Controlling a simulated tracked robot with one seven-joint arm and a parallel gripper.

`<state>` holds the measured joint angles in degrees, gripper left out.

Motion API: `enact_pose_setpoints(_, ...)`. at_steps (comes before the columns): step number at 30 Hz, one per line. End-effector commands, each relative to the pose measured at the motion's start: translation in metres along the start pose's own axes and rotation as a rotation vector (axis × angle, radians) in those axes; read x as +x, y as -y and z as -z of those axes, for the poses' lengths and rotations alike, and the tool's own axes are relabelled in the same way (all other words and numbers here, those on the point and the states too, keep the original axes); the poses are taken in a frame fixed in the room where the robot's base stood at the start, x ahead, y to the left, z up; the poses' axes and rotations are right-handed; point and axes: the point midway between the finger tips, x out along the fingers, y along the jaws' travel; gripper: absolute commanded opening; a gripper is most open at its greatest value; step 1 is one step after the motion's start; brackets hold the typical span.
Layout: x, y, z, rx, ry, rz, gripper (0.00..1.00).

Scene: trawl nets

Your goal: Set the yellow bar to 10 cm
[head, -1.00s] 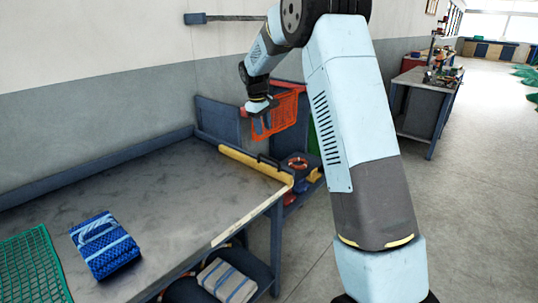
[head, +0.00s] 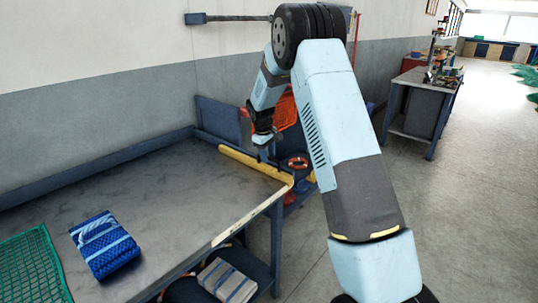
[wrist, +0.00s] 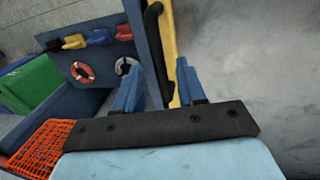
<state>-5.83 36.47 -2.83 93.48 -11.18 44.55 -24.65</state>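The yellow bar (head: 238,157) lies along the right end of the grey table (head: 165,195). It also shows in the wrist view (wrist: 168,35), running away from me. A black handle (wrist: 153,40) is fixed along the bar's side. A pale strip (head: 240,225) with small marks runs along the table's front edge; I cannot read the marks. My gripper (wrist: 157,70) is open and points down at the handle, which shows between its blue fingers. I cannot tell whether the fingers touch the handle.
A blue folded net bundle (head: 105,245) and a green net (head: 30,268) lie on the table's left part. An orange crate (wrist: 40,147) and a panel with life rings (wrist: 82,72) are beyond the bar. The table's middle is clear.

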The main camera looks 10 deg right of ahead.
Motion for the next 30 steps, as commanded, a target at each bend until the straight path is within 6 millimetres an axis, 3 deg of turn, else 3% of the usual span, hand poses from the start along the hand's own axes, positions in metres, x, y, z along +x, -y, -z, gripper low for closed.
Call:
enact_pose_setpoints(9,0.0017,-0.0003,-0.0004,0.0,0.0,0.0,0.39)
enact_pose_setpoints(21,0.0016,-0.0008,-0.0006,0.001,0.0,0.0,0.01)
enact_pose_setpoints(30,0.0015,-0.0015,-0.0008,0.002,0.0,-0.001,0.0)
